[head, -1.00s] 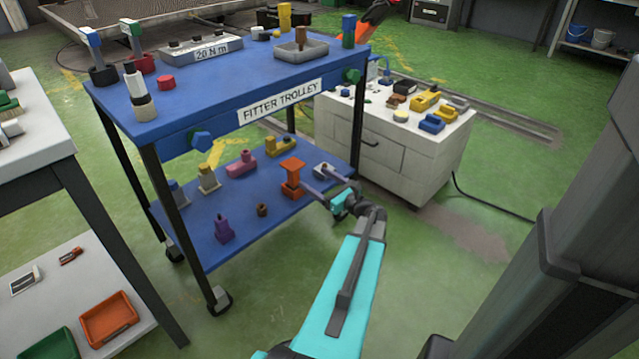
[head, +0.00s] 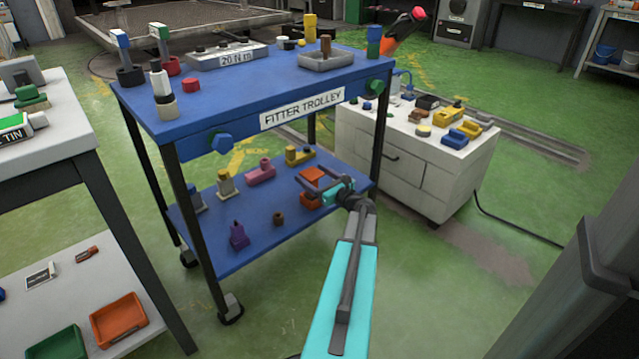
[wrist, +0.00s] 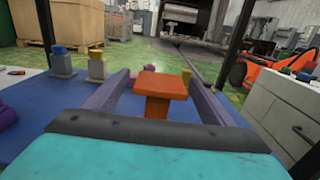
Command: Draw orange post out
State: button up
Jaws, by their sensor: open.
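The orange post (head: 312,176) stands on the blue lower shelf of the fitter trolley, near its right end. It has a wide flat top on a narrower stem, seen in the wrist view (wrist: 162,84); an orange block lies under the stem in the head view. My gripper (head: 314,181) is open at the post. In the wrist view its two purple fingers (wrist: 160,92) lie on the left and right of the post, with gaps on both sides. My gripper's palm hides the post's foot in that view.
The lower shelf (head: 225,262) also holds a purple post (head: 238,236), a brown ring (head: 278,218), a pink block (head: 261,173) and a yellow block (head: 299,156). The trolley's upper shelf (head: 235,105) is above. A white cabinet (head: 405,175) stands close on the right.

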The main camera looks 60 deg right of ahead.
jog(key=shift+w+d, duration=0.2)
jog(key=shift+w, duration=0.3)
jog(key=shift+c, duration=0.6)
jog(key=c, duration=1.4)
jog(key=o, duration=0.8)
jog(key=shift+c, duration=0.2)
jog(key=shift+r, duration=0.1)
jog(key=c, duration=0.5)
